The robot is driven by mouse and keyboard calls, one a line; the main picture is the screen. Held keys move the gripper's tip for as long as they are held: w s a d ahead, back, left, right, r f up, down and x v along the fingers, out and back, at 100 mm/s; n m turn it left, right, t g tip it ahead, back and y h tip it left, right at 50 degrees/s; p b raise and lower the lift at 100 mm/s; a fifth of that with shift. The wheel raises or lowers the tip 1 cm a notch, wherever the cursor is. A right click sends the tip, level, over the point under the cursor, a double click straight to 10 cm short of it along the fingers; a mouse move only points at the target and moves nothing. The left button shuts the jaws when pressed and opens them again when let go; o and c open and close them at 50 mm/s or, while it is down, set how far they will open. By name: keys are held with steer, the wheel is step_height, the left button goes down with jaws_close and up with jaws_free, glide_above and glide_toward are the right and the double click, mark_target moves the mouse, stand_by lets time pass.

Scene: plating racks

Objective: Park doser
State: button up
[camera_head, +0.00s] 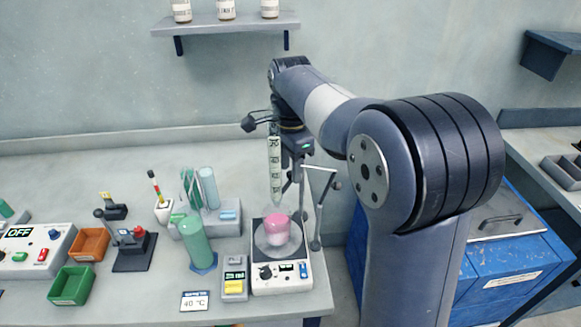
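A pale, translucent graduated tube (275,168), which looks like the doser, hangs upright with its narrow tip down. Its tip is above a pink-filled vessel (277,228) on a white hotplate-like device (281,278). My gripper (297,170) is at the end of my arm, just right of the tube in the picture. The fingers are small, dark and partly hidden, so I cannot tell whether they hold the tube or its mount. A dark knob (248,122) on a short rod shows left of the tube's top.
A thin jointed stand (318,205) with dark knobs is right of the vessel, near the bench edge. Left are a green cylinder (196,242), a small keypad box (235,278), a 40 °C sign (195,300), an orange bin (88,244) and a green bin (72,286).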

steer(key=shift+f, duration=0.45)
steer(key=shift+c, duration=0.2)
jaws_close()
